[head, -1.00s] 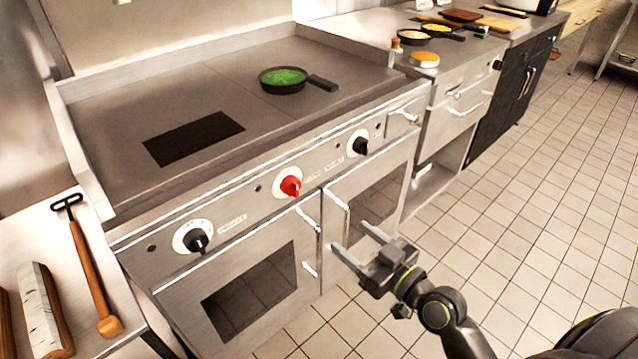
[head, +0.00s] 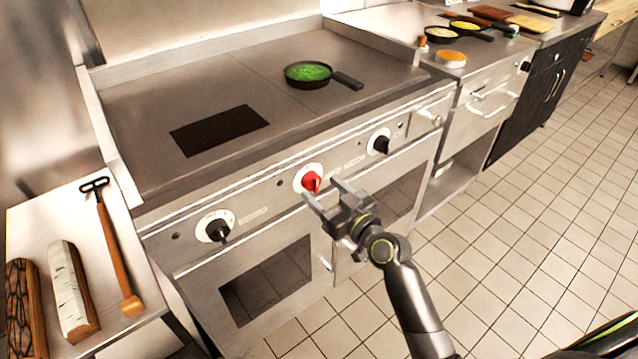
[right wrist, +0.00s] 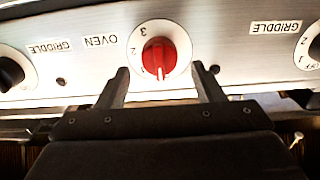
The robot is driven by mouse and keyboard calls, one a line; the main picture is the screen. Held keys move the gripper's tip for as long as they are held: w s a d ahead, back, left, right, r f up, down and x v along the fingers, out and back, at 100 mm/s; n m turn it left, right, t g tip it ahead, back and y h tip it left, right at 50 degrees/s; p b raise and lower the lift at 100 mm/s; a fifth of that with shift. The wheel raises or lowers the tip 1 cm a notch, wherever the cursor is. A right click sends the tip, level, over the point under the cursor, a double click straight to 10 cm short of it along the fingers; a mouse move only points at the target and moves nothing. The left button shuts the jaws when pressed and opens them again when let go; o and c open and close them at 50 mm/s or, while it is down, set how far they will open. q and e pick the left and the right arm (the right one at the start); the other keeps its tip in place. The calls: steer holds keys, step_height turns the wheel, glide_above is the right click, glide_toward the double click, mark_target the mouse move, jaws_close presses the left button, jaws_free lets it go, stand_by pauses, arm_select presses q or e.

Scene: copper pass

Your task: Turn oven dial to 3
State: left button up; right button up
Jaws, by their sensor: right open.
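The oven dial (head: 311,181) is a red knob on a white disc in the middle of the stove's front panel. In the right wrist view the red knob (right wrist: 159,57) sits beside the word OVEN, with a 3 at the top of its disc, 2 and 1 on the left. A pale line on the knob points down in that picture. My right gripper (head: 321,190) is open just in front of the dial. In the right wrist view its fingers (right wrist: 160,75) stand to the left and right of the knob, apart from it. My left gripper is not in view.
Black griddle dials (head: 217,228) and (head: 380,143) flank the oven dial. A pan with green food (head: 308,73) stands on the griddle top. Oven doors with handles lie below the panel. A side table (head: 70,222) with a scraper and logs is at left.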

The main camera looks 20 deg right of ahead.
mark_target(313, 183)
steer(key=shift+x, duration=0.9)
steer(key=shift+w+a, duration=0.1)
steer(key=shift+w, duration=0.15)
steer(key=shift+c, duration=0.2)
steer(key=c, duration=0.9)
